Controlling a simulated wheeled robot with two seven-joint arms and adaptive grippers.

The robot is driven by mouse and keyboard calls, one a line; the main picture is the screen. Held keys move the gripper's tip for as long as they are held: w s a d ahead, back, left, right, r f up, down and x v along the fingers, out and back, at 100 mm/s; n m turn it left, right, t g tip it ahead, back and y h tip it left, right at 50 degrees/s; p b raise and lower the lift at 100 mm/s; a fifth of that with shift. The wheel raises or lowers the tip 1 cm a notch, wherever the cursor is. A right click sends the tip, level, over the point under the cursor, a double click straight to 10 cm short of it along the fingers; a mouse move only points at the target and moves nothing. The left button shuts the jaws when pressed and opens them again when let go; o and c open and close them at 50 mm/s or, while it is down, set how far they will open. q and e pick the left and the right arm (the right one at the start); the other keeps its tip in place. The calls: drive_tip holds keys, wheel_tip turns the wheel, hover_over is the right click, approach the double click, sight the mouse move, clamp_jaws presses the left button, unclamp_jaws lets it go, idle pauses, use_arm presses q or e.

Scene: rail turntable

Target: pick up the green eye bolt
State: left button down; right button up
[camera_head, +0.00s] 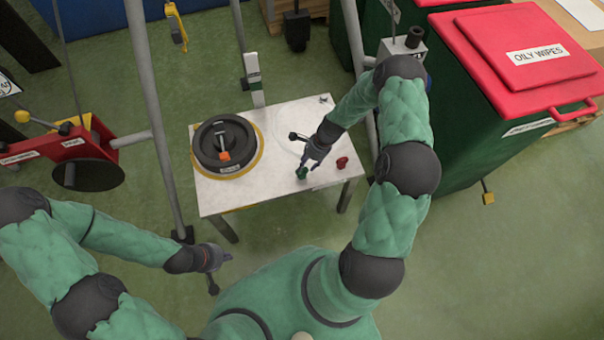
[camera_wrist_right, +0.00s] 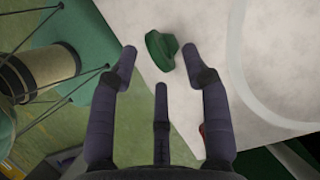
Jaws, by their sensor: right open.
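The green eye bolt (camera_head: 302,174) is on the white table top (camera_head: 240,193) near its front edge. In the right wrist view the green eye bolt (camera_wrist_right: 162,50) shows between and just beyond the fingertips, with a gap on each side. My right gripper (camera_head: 307,164) is open and empty, right beside the bolt. A red piece (camera_head: 342,162) stands to the right of the green one; a sliver of red (camera_wrist_right: 202,130) shows behind a finger in the wrist view. My left gripper (camera_head: 219,258) is off the table at the lower left; its jaw state is unclear.
A dark round turntable (camera_head: 218,138) with an orange part sits on the table's left half. A black-knobbed lever (camera_head: 297,136) is near my right gripper. Green bins with red lids (camera_head: 520,45) stand at right. A grey pole (camera_head: 155,110) rises left of the table.

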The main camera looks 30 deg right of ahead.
sight(303, 169)
drive_tip(key=b+x, duration=0.1)
drive_tip(key=x, duration=0.1)
drive_tip(key=b+x, duration=0.1)
drive_tip(key=x, duration=0.1)
drive_tip(key=shift+s+a+f, duration=0.15)
drive_tip(key=shift+s+a, duration=0.05)
clamp_jaws()
